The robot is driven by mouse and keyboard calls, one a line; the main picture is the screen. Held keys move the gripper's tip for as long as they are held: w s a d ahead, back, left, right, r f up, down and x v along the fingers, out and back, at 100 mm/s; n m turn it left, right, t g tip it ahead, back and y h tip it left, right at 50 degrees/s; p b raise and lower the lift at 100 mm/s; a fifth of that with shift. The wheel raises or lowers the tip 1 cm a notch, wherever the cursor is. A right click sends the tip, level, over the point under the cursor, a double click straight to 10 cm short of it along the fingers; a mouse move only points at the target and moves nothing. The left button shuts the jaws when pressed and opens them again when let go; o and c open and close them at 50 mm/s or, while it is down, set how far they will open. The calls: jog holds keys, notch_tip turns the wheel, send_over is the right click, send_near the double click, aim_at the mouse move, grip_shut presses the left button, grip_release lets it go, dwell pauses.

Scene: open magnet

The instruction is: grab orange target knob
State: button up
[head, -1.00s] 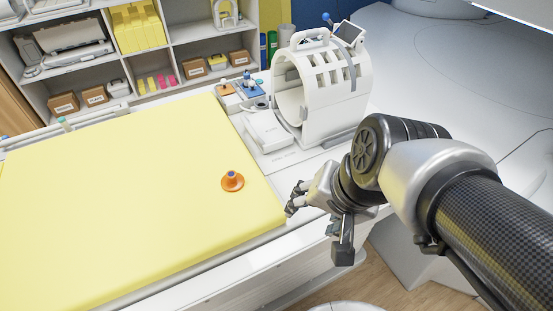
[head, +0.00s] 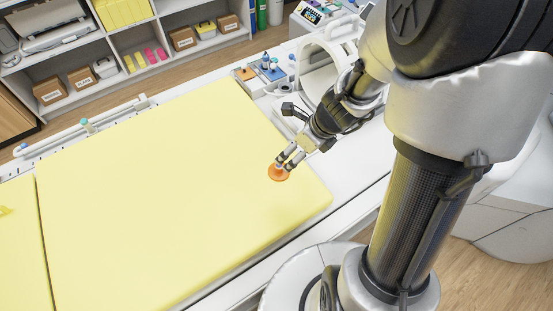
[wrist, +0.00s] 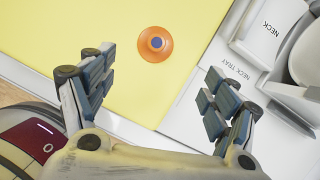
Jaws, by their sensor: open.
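The orange target knob (head: 278,173) has a round orange base, and its blue top shows in the wrist view (wrist: 155,44). It stands on the yellow pad, near the pad's right edge. My gripper (head: 286,162) is open and empty. In the head view its fingers overlap the knob and partly hide it. In the wrist view the knob lies ahead of the gap between the two fingers (wrist: 160,88), and neither finger appears to touch it.
The yellow pad (head: 160,200) is broad and mostly clear. A white neck tray (wrist: 222,85) lies right of the pad, beside a white coil (head: 318,70). Shelves with boxes (head: 125,55) stand behind.

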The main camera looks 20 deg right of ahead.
aim_at(279, 169)
jog(key=b+x, duration=0.4)
jog(key=x, duration=0.4)
jog(key=shift+w+a+f, duration=0.1)
jog(key=shift+f, duration=0.05)
jog(key=b+x, duration=0.2)
jog(key=x, duration=0.1)
jog(key=b+x, duration=0.1)
jog(key=x, duration=0.1)
jog(key=shift+a+f+b, duration=0.1)
jog(key=shift+a+b, duration=0.2)
jog(key=shift+a, duration=0.05)
jog(key=shift+c, duration=0.5)
jog(key=c, duration=1.1)
